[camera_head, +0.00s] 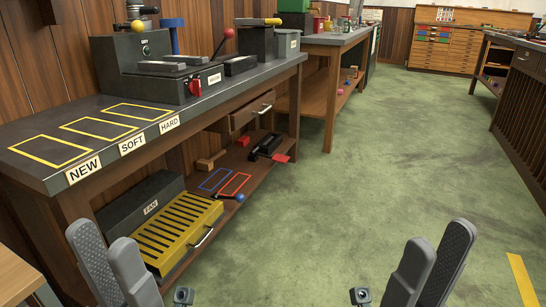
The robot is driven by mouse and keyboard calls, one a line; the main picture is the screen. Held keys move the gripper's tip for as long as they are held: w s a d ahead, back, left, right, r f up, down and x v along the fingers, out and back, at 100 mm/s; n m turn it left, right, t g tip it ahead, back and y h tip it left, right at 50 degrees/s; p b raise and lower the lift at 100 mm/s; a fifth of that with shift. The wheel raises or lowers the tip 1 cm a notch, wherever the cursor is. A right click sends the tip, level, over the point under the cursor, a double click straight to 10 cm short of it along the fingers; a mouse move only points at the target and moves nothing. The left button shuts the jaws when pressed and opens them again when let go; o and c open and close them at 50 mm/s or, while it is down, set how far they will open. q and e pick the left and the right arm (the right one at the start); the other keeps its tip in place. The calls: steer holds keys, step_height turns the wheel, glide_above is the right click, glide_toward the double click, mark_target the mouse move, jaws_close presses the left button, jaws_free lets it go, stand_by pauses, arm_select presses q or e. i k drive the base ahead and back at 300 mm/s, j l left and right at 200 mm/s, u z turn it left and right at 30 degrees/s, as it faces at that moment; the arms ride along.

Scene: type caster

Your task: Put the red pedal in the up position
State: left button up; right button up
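A red pedal (281,158) projects from a black pedal unit (267,145) on the lower shelf of the left bench, at its front edge. It is small in view, and I cannot tell whether it is up or down. My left gripper (104,243) is at the bottom left, open and empty, in front of the yellow slotted tray. My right gripper (437,243) is at the bottom right, open and empty, over the green floor. Both are well apart from the pedal, on the near side of it.
The yellow slotted tray (212,214) sticks out from the lower shelf (217,171), beside a blue-knobbed lever (239,197). The bench top (76,119) overhangs the shelf. A machine with a red-knobbed lever (229,33) stands on it. The green floor (380,165) is clear.

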mark_target(282, 159)
steer(key=i+l+u, duration=0.15)
steer(key=i+l, duration=0.15)
steer(key=i, duration=0.15)
steer(key=i+l+u, duration=0.15)
steer(key=i+l, duration=0.25)
steer(key=i+l+u, duration=0.15)
steer(key=i+l, duration=0.25)
steer(key=i+l+u, duration=0.2)
steer(key=i+l, duration=0.2)
steer(key=i+l+u, duration=0.15)
steer(key=i+l, duration=0.2)
steer(key=l, duration=0.25)
steer(key=i+l+u, duration=0.15)
steer(key=i+l, duration=0.15)
steer(key=l, duration=0.25)
steer(key=i+j, duration=0.4)
